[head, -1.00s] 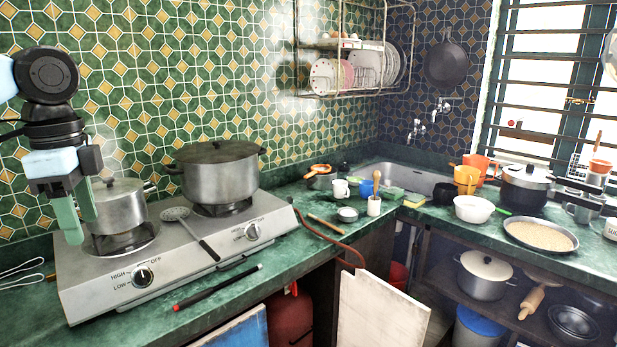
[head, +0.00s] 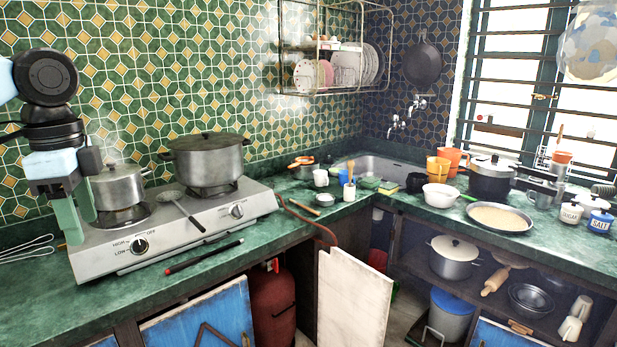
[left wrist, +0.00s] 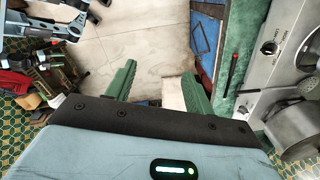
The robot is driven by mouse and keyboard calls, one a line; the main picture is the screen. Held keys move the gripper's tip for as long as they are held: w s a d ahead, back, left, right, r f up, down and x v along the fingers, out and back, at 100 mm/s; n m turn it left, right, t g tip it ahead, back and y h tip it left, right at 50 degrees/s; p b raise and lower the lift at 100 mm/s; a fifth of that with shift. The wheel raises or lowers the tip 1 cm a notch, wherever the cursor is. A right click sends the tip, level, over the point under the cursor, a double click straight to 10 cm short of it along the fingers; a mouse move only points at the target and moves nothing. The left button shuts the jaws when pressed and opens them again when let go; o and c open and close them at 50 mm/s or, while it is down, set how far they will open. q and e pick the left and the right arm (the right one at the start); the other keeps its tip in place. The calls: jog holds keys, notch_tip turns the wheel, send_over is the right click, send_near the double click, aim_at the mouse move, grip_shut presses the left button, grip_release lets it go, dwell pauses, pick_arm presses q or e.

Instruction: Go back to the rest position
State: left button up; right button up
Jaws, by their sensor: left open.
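My left gripper (head: 76,217) hangs at the left of the head view, in front of the left end of the gas hotplate (head: 180,233). Its green fingers point down, spread apart with nothing between them. In the left wrist view the gripper (left wrist: 157,82) is open above the floor. The hotplate (left wrist: 276,45) and counter lie to its right there. A small lidded pot (head: 119,188) and a larger lidded pot (head: 207,160) stand on the two burners.
A skimmer (head: 178,203) lies on the hotplate between the pots. A red and black stick (head: 203,257) lies along the counter's front edge. A whisk (head: 25,250) lies at far left. The right counter holds a pan (head: 500,217) and pots.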

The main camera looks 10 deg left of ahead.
pick_arm(q)
jog(key=s+a+f+n+t+p, duration=0.1)
jog(key=s+a+f+n, duration=0.1)
jog(key=a+f, duration=0.8)
jog(key=s+a+f+n+t, duration=0.1)
jog(key=s+a+f+n, duration=0.15)
jog(key=a+f, duration=0.65)
jog(key=s+f+n, duration=0.1)
jog(key=s+f, duration=0.3)
jog(key=f, duration=0.4)
jog(key=s+d+f+n+p, duration=0.1)
jog(key=s+f, duration=0.2)
jog(key=f, duration=0.5)
jog(key=s+f+n, duration=0.1)
jog(key=s+f, duration=0.3)
jog(key=f, duration=0.3)
jog(key=s+d+f+t, duration=0.3)
jog(key=s+d+f, duration=0.8)
jog(key=d, duration=0.4)
jog(key=s+d+n+t+h+p, duration=0.1)
jog(key=d+n+t+h, duration=0.1)
jog(key=d, duration=2)
jog(key=shift+s+r+t+p, duration=0.15)
jog(key=shift+r+t+p, duration=0.25)
jog(key=shift+t, duration=0.4)
pick_arm(e)
jog(key=w+r+t, duration=0.1)
jog(key=w+r, duration=0.2)
jog(key=r, duration=0.2)
jog(key=shift+w, duration=0.25)
